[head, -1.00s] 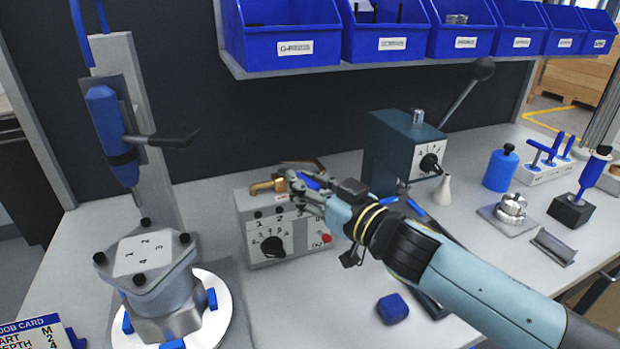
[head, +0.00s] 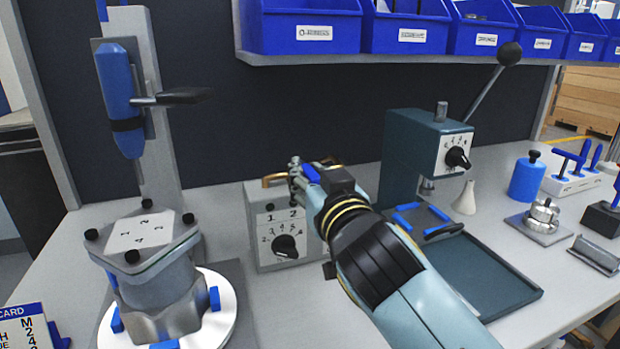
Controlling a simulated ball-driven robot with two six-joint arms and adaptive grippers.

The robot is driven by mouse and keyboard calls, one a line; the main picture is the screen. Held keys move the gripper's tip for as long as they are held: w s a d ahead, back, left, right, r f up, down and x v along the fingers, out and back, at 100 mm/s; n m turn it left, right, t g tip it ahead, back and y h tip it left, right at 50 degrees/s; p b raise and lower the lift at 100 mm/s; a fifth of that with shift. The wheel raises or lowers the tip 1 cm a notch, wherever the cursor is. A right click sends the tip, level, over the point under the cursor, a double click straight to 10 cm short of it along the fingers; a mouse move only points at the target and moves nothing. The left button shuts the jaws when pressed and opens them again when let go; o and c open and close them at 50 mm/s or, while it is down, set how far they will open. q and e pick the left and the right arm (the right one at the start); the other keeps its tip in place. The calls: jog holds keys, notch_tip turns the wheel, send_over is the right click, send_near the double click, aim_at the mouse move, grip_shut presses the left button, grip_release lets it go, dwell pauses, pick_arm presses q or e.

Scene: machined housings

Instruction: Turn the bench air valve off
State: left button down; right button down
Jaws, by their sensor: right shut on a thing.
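The bench air valve sits on top of a pale grey control box (head: 263,235) at the middle of the bench. Its brass pipe end (head: 274,181) shows just left of my fingers, and a brownish part shows just behind them. My right gripper (head: 298,172) is at the top of the box, its fingers shut on what looks like the valve's handle. The fingers and wrist cover most of the valve, so the handle's angle cannot be told. My left gripper is not in view.
A housing (head: 160,258) stands on a white round plate at the left, beneath a blue tool on a post. A teal press (head: 415,155) and a dark tray (head: 470,275) are at the right. Blue bins (head: 405,32) hang above.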

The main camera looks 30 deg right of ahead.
aim_at(309, 171)
jog(key=shift+r, duration=0.1)
jog(key=c, duration=1.2)
grip_release()
notch_tip(309, 171, up, 10)
jog(key=shift+f, duration=0.1)
jog(key=shift+a, duration=0.1)
